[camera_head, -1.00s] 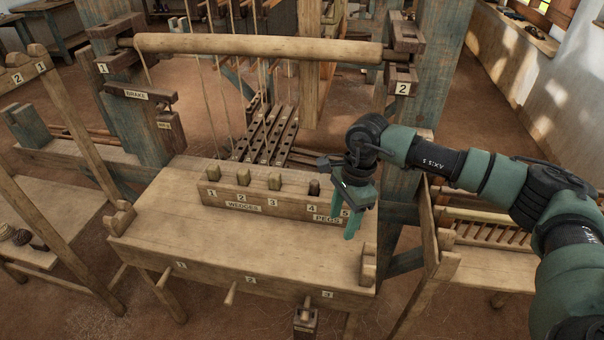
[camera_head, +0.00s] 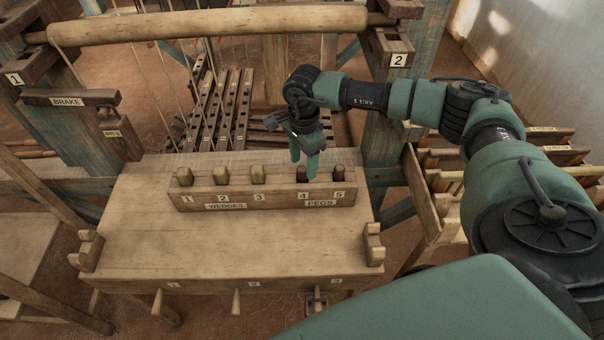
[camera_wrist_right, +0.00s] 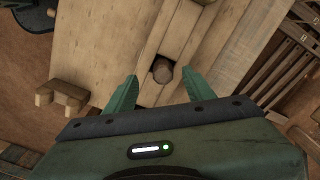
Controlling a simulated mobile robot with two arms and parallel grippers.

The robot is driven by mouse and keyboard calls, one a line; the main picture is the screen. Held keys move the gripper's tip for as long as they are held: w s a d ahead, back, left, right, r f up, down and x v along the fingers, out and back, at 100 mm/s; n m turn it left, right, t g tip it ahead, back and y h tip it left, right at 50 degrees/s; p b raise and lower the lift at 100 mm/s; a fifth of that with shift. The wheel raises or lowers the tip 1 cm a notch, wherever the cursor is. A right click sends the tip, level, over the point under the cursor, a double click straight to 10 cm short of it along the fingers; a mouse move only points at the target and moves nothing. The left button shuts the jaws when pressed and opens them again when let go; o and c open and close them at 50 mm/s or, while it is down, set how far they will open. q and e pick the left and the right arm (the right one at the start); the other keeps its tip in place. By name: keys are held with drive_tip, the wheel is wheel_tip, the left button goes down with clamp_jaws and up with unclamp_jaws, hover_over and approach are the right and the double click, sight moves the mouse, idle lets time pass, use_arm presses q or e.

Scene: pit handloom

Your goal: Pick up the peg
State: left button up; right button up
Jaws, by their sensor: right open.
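My right gripper (camera_head: 304,166) is open and points down over the right part of the wooden block (camera_head: 240,196), near the slots marked 4 and 5 above the PEGS label. In the right wrist view a round-topped brown peg (camera_wrist_right: 162,71) stands in a square hole of the block, between the two spread fingertips and apart from both. In the head view a dark peg top (camera_head: 302,173) shows at slot 4, partly hidden by a finger. My left gripper is out of view.
The bench top (camera_head: 230,245) in front is clear. A notched bracket (camera_head: 373,245) stands at its right edge. A thick roller (camera_head: 200,24) crosses the loom behind.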

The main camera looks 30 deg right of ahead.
sight(302, 168)
drive_tip(key=f, duration=0.3)
drive_tip(key=shift+w+f, duration=0.1)
drive_tip(key=shift+w, duration=0.15)
drive_tip(key=c, duration=1.2)
clamp_jaws()
